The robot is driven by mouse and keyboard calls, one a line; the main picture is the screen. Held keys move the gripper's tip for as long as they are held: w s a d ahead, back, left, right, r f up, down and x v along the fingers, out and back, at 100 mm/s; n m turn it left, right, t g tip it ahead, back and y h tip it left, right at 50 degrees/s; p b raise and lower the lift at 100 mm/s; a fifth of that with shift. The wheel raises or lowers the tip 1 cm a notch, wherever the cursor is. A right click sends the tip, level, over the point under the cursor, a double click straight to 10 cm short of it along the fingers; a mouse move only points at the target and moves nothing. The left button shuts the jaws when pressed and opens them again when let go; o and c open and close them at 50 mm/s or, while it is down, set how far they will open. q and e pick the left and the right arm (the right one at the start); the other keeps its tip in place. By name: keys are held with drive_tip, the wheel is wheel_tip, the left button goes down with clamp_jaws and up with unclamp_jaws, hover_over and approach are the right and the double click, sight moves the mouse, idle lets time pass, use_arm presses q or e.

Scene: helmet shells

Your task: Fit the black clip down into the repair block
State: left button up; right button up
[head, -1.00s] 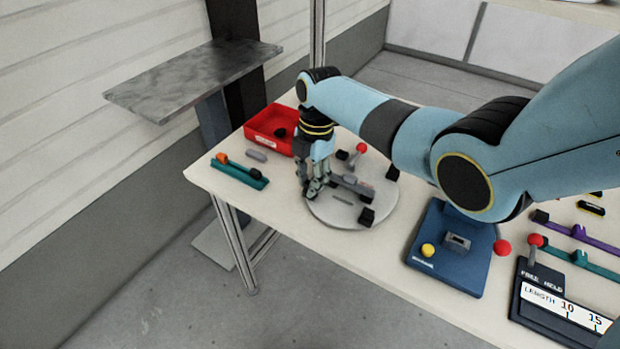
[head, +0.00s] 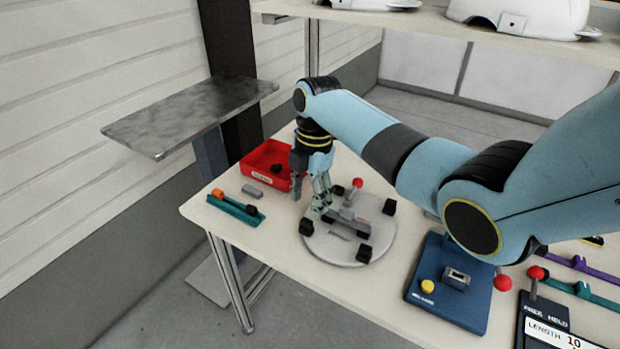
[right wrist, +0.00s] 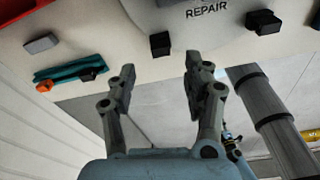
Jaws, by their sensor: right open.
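A black clip (head: 251,210) sits on the right end of the teal rail (head: 234,207), with an orange clip (head: 218,193) at its left end. The same black clip shows in the right wrist view (right wrist: 87,75). The round grey plate (head: 378,238) reads REPAIR in the wrist view. It carries a grey block (head: 348,224) near its middle and several black blocks near its rim, one (head: 306,227) at the left. My right gripper (head: 319,206) is open and empty above the plate's left part. In the wrist view its fingers (right wrist: 160,75) stand apart. My left gripper is out of view.
A red-knobbed lever (head: 357,183) rises behind the grey block. A blue fixture (head: 440,301) stands at right. The table's front left is clear.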

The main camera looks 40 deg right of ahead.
wheel_tip(320, 180, up, 6)
drive_tip(key=shift+d+r, duration=0.2)
drive_tip(key=shift+d, duration=0.1)
idle(0.5)
